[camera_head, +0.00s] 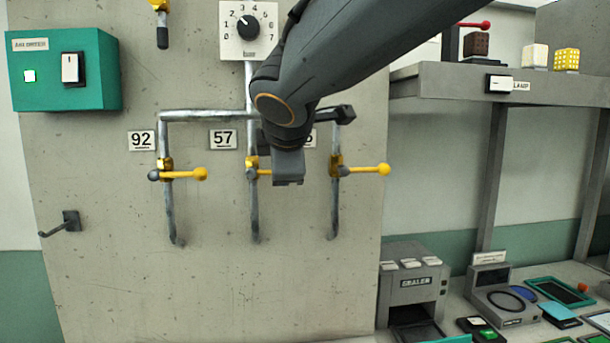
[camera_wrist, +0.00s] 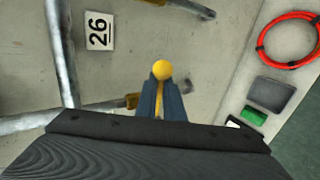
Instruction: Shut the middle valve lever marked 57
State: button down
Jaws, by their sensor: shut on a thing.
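The middle valve lever (camera_head: 264,172), beside the label 57 (camera_head: 222,139), points right, roughly level, across its pipe. Its outer end is hidden by my gripper (camera_head: 288,180) in the head view. In the wrist view the yellow knob (camera_wrist: 162,70) shows at the fingertips of my gripper (camera_wrist: 162,98), which is shut on the lever. The left lever (camera_head: 185,174), by the label 92 (camera_head: 141,140), and the right lever (camera_head: 367,169) also point right. The right label reads 26 (camera_wrist: 98,31) in the wrist view.
A numbered dial (camera_head: 248,29) sits above the pipes. A green switch box (camera_head: 95,75) is at upper left, and a wall hook (camera_head: 68,221) at lower left. A shelf (camera_head: 430,82) and a bench with a grey machine (camera_head: 412,280) stand at right. My arm crosses the upper right.

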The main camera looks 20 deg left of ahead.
jog(key=shift+d, duration=0.1)
jog(key=c, duration=1.9)
grip_release()
jog(key=shift+w, duration=0.15)
jog(key=shift+o, duration=0.2)
jog(key=shift+s+r, duration=0.15)
jog(key=shift+s, duration=0.1)
jog(key=b+v, duration=0.1)
jog(key=v, duration=0.6)
jog(key=shift+s+b, duration=0.15)
jog(key=shift+b, duration=0.2)
jog(key=shift+d, duration=0.1)
